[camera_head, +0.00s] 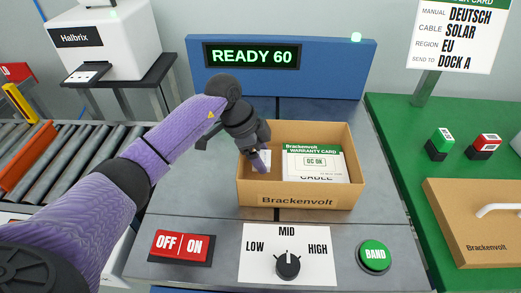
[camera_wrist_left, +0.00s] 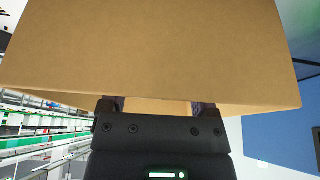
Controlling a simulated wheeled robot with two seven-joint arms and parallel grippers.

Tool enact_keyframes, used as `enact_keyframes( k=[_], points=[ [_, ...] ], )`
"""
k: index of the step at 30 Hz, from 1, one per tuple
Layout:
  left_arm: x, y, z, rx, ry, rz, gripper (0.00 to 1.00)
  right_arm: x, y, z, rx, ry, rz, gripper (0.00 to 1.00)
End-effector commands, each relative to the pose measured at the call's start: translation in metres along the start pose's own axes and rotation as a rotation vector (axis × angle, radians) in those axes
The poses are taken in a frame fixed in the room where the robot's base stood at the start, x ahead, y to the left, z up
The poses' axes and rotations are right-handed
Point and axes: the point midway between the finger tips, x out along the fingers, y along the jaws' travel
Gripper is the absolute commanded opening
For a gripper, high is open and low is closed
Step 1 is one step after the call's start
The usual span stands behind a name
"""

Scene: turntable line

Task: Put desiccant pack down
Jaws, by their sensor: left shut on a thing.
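My left gripper (camera_head: 262,166) reaches down inside the open cardboard Brackenvolt box (camera_head: 298,199), at its left side. Its fingers are shut on the desiccant pack (camera_head: 264,156), of which only a small white part shows beside them. I cannot tell whether the pack touches the box floor. A white and green warranty card (camera_head: 312,164) lies in the right part of the box, over a paper marked CABLE. In the left wrist view the box wall (camera_wrist_left: 150,50) fills the top and hides the fingertips. My right gripper is not in view.
The box stands on a grey table, behind an OFF/ON switch (camera_head: 181,245), a LOW/MID/HIGH knob (camera_head: 287,264) and a green BAND button (camera_head: 374,256). A blue READY 60 display (camera_head: 253,56) stands behind. A closed carton (camera_head: 480,220) lies on the green table at right.

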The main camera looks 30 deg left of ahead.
Motion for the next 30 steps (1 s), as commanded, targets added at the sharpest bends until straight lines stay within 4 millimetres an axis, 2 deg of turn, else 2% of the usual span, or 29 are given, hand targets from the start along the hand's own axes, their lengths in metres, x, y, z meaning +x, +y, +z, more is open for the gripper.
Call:
enact_keyframes(
  k=[2, 3, 6, 13, 16, 21, 24, 27, 30],
  points=[
    [0.001, 0.0, 0.0, 0.0, 0.0, 0.0, 0.22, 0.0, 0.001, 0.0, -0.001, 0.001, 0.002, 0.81],
    [0.001, 0.0, 0.0, 0.0, 0.0, 0.0, 0.8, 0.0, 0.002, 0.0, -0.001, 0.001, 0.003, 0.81],
    [0.001, 0.0, 0.0, 0.0, 0.0, 0.0, 1.0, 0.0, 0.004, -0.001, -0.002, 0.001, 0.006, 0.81],
    [0.0, 0.0, 0.0, 0.001, 0.0, 0.0, 1.0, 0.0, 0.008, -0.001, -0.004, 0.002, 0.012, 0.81],
    [-0.012, 0.0, -0.005, 0.003, 0.001, -0.002, 1.0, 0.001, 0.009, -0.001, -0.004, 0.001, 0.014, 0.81],
    [-0.071, -0.001, -0.007, 0.001, 0.0, -0.006, 1.0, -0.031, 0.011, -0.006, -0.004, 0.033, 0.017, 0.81],
    [-0.098, 0.0, -0.007, 0.001, 0.0, -0.005, 1.0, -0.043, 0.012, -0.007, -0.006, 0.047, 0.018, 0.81],
    [-0.118, 0.0, -0.006, 0.001, 0.001, -0.004, 1.0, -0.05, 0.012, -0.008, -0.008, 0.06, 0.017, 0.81],
    [-0.128, 0.0, -0.005, 0.001, -0.001, -0.001, 1.0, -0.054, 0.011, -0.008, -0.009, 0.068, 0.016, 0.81]
  ],
)
